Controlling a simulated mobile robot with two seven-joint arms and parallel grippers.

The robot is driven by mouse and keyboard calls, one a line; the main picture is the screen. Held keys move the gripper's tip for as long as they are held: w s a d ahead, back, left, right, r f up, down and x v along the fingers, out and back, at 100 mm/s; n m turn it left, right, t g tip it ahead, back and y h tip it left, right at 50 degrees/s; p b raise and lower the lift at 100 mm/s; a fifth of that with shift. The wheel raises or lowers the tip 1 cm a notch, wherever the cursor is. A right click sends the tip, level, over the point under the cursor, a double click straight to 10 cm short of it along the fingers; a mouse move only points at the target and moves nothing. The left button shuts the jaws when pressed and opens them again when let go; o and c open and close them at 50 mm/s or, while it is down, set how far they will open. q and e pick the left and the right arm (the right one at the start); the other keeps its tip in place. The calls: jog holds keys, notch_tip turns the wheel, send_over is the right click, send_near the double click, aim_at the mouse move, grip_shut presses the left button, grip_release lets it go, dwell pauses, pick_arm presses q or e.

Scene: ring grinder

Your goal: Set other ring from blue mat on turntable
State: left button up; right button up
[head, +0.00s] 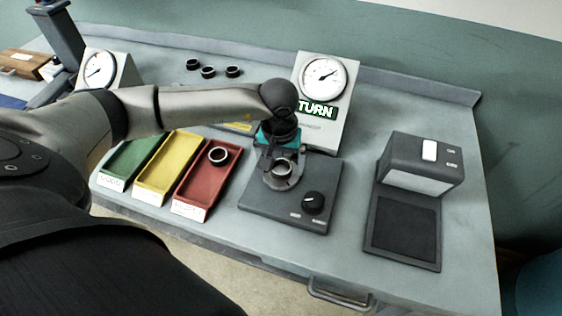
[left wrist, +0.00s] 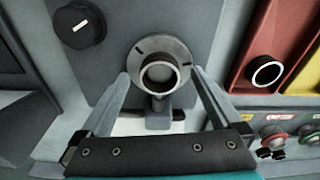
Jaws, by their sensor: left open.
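A dark ring with a bright inner wall sits on the round turntable (head: 278,184) of the grey machine; this ring (head: 284,168) also shows in the left wrist view (left wrist: 160,76), centred on the turntable disc (left wrist: 160,48). My left gripper (head: 280,158) reaches in over the turntable, pointing down. In the left wrist view its two fingers (left wrist: 160,84) are open, one on each side of the ring, with gaps between. Another ring (head: 218,155) lies in the red tray. I cannot make out a blue mat for certain; a blue patch (head: 12,102) shows at the far left edge. My right gripper is not in view.
Green (head: 128,160), yellow (head: 165,165) and red (head: 195,190) trays stand left of the machine. Several loose rings (head: 208,72) lie at the back. A dial stand with a lit TURN sign (head: 317,111) is behind. A grey box device (head: 420,165) stands right.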

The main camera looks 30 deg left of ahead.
pick_arm(q)
notch_tip(320, 180, up, 15)
jog(key=s, duration=0.1)
jog(key=shift+s+d, duration=0.3)
jog(key=shift+s, duration=0.05)
dwell(0.5)
